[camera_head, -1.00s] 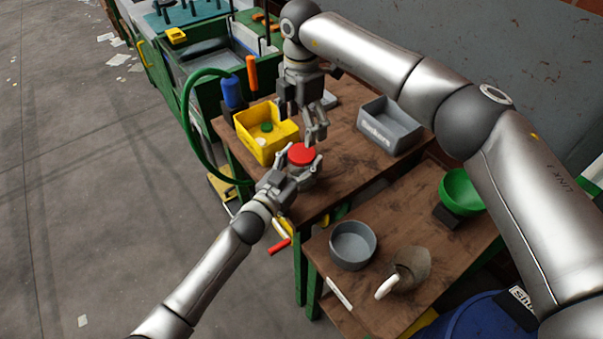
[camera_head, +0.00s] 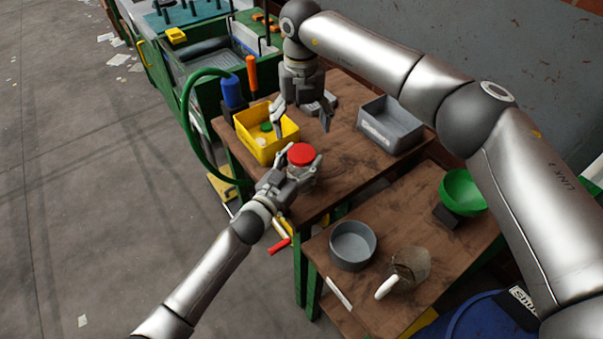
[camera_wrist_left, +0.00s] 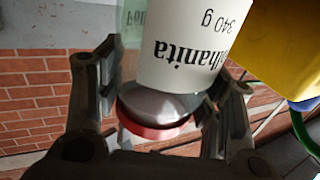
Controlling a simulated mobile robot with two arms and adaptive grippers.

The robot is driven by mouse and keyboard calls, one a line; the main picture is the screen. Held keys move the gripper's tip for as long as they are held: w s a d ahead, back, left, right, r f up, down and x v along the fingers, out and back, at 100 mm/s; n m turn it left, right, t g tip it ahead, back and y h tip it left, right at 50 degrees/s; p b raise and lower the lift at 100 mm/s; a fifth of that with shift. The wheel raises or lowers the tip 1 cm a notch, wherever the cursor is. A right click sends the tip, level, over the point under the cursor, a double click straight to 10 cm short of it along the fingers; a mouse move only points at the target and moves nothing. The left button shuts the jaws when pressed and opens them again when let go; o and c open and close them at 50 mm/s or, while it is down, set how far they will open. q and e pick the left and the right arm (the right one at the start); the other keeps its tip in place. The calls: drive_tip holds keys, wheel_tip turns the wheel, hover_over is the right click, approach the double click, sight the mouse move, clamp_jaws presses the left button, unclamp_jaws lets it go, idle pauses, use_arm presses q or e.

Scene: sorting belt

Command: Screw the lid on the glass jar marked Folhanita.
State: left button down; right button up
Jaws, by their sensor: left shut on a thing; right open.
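The glass jar (camera_head: 301,174) stands at the near left edge of the wooden table, with a red lid (camera_head: 302,154) on its top. In the left wrist view the jar's white label (camera_wrist_left: 185,50) appears upside down, reading "…lhanita" and "340 g". The red lid (camera_wrist_left: 155,131) shows there at the jar's mouth; I cannot tell how tightly it sits. My left gripper (camera_head: 303,168) is shut around the jar, its fingers on either side (camera_wrist_left: 160,100). My right gripper (camera_head: 302,120) is wide open and empty, above and behind the lid, not touching it.
A yellow bin (camera_head: 284,146) with a green item inside stands just behind the jar. A grey bin (camera_head: 392,138) is at the table's right. The nearer table holds a grey bowl (camera_head: 353,262), a jug (camera_head: 413,263) and a green bowl (camera_head: 464,192). The wood right of the jar is clear.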

sight(302, 153)
drive_tip(key=n, duration=0.7)
drive_tip(key=shift+n, duration=0.3)
drive_tip(key=n, duration=0.4)
drive_tip(key=shift+r, duration=0.1)
drive_tip(key=n, duration=1.6)
drive_tip(key=shift+r+n, duration=0.1)
drive_tip(key=shift+n, duration=0.3)
drive_tip(key=n, duration=0.3)
drive_tip(key=shift+n, duration=0.3)
drive_tip(key=shift+f, duration=4.05)
